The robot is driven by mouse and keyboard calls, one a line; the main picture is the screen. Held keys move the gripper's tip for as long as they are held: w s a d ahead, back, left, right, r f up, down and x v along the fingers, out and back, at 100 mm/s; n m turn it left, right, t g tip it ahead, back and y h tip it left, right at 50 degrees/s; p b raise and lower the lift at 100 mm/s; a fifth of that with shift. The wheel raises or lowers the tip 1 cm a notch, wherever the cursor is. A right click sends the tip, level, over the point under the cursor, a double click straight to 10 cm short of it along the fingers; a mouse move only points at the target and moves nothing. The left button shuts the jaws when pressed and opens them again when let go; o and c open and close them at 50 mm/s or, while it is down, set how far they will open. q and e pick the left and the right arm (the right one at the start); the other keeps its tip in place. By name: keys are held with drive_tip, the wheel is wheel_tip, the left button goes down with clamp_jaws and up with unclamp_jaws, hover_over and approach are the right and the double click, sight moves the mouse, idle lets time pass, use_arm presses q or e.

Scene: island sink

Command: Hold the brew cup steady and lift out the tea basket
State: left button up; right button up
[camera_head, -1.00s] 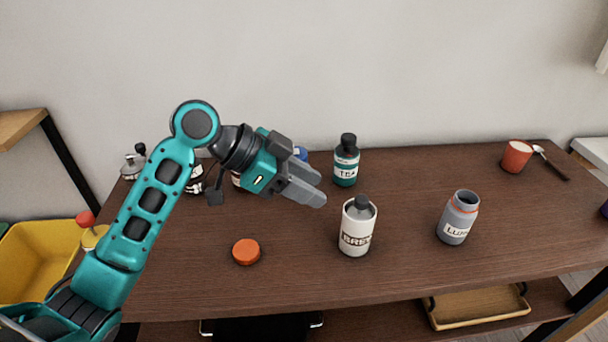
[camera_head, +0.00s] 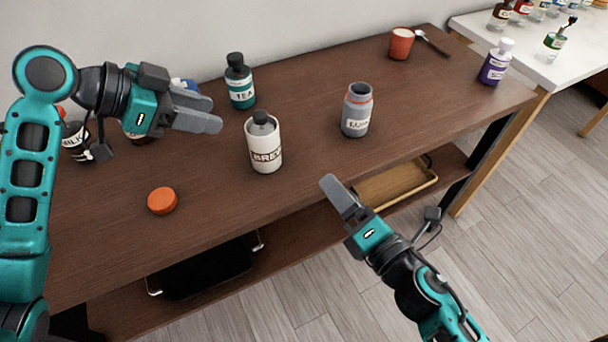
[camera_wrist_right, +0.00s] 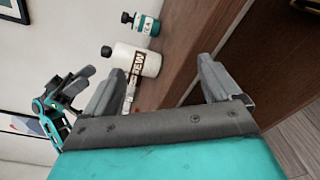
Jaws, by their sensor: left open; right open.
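The white brew cup (camera_head: 264,150) stands upright on the dark wooden table, with the dark grey top of the tea basket (camera_head: 260,121) showing in its mouth. My left gripper (camera_head: 214,113) is open and empty, to the left of the cup and apart from it. My right gripper (camera_head: 338,190) is open and empty, off the table's front edge, to the lower right of the cup. In the right wrist view the brew cup (camera_wrist_right: 140,62) lies beyond the fingers, with a dark knob at its end. My left gripper (camera_wrist_right: 85,80) also shows there.
A teal tea bottle (camera_head: 240,88) stands behind the cup. A grey open jar (camera_head: 357,112) stands to its right, and an orange lid (camera_head: 162,200) lies front left. A red cup (camera_head: 401,44) is at the far right. A wooden tray (camera_head: 395,186) sits on the lower shelf.

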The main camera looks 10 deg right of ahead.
sight(257, 140)
drive_tip(key=w+a+n+y, duration=0.1)
drive_tip(key=a+n, duration=0.1)
drive_tip(key=n, duration=0.3)
drive_tip(key=w+a+r+n+g+y, duration=0.1)
drive_tip(key=a+n, duration=0.1)
drive_tip(key=n, duration=0.3)
drive_tip(key=w+a+n+y, duration=0.2)
drive_tip(key=n, duration=0.2)
drive_tip(key=shift+a+r+n, duration=0.2)
drive_tip(key=shift+r+n, duration=0.1)
drive_tip(key=shift+n, duration=0.1)
drive_tip(key=x, duration=1.3)
drive_tip(key=shift+a+f, duration=0.1)
drive_tip(key=shift+f, duration=0.05)
drive_tip(key=shift+s, duration=0.1)
drive_tip(key=shift+c, duration=0.4)
drive_tip(key=c, duration=1)
drive_tip(key=shift+c, duration=0.2)
